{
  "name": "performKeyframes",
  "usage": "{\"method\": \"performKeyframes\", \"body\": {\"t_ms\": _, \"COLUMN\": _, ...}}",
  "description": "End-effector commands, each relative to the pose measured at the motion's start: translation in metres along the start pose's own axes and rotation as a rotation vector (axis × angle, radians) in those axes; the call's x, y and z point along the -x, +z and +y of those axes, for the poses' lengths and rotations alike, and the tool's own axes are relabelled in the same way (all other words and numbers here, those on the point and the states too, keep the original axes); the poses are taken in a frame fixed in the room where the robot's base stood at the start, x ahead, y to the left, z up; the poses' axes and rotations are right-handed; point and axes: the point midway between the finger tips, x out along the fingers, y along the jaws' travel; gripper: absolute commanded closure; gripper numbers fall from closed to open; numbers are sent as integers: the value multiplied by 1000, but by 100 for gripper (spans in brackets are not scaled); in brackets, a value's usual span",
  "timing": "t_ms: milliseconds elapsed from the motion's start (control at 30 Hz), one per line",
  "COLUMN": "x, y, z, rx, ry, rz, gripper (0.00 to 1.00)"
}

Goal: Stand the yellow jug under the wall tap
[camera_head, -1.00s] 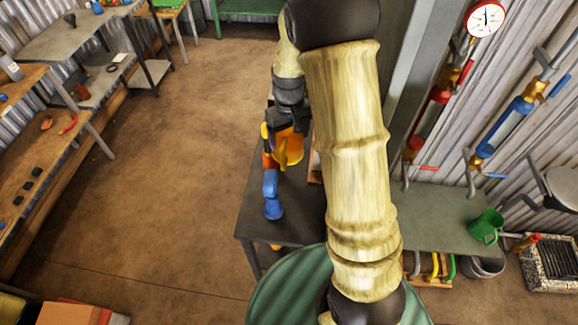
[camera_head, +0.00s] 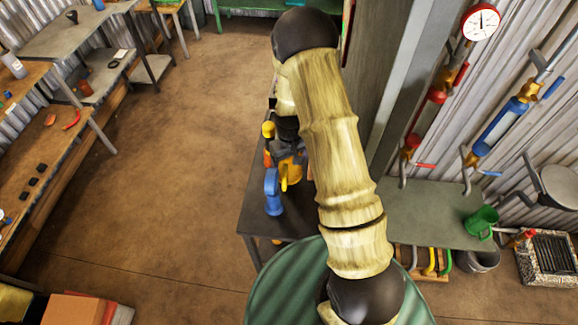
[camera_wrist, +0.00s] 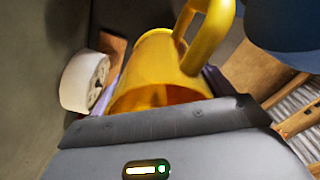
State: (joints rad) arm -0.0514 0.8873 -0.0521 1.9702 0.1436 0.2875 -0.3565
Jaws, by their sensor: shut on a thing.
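The yellow jug (camera_head: 290,173) is at the dark table, partly hidden by my arm. In the wrist view the yellow jug (camera_wrist: 160,70) fills the space between my fingers, its open mouth toward the camera and its handle at the upper right. My gripper (camera_wrist: 158,92) is shut on it. In the head view the gripper is mostly hidden behind my forearm. I cannot tell whether the jug touches the table. On the corrugated wall at right are a red-handled tap (camera_head: 412,150) and a blue-handled one (camera_head: 474,160), above a grey shelf.
A blue vessel (camera_head: 273,192) stands close beside the jug on the dark table (camera_head: 254,208). A green jug (camera_head: 482,222) stands on the grey shelf (camera_head: 425,212). A grey post (camera_head: 405,95) rises between table and taps. A white roll (camera_wrist: 83,82) lies left of the jug.

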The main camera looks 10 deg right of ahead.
Motion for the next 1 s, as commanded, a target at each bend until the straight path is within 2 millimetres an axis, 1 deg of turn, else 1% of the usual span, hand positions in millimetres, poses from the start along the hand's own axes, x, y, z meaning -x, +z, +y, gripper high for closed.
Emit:
{"method": "performKeyframes", "body": {"t_ms": 133, "x": -6, "y": 0, "z": -1, "rx": 2, "ry": 0, "rz": -2, "gripper": 45}}
{"method": "performKeyframes", "body": {"t_ms": 400, "x": -34, "y": 0, "z": -1, "rx": 2, "ry": -1, "rz": -2, "gripper": 45}}
{"method": "performKeyframes", "body": {"t_ms": 833, "x": -42, "y": 0, "z": 1, "rx": -2, "ry": 0, "rz": 0, "gripper": 45}}
{"method": "performKeyframes", "body": {"t_ms": 867, "x": -40, "y": 0, "z": 1, "rx": -2, "ry": 0, "rz": 0, "gripper": 15}}
{"method": "performKeyframes", "body": {"t_ms": 933, "x": -40, "y": 0, "z": 1, "rx": -2, "ry": 0, "rz": 0, "gripper": 1}}
{"method": "performKeyframes", "body": {"t_ms": 1000, "x": -40, "y": 0, "z": 1, "rx": -2, "ry": 0, "rz": 0, "gripper": 0}}
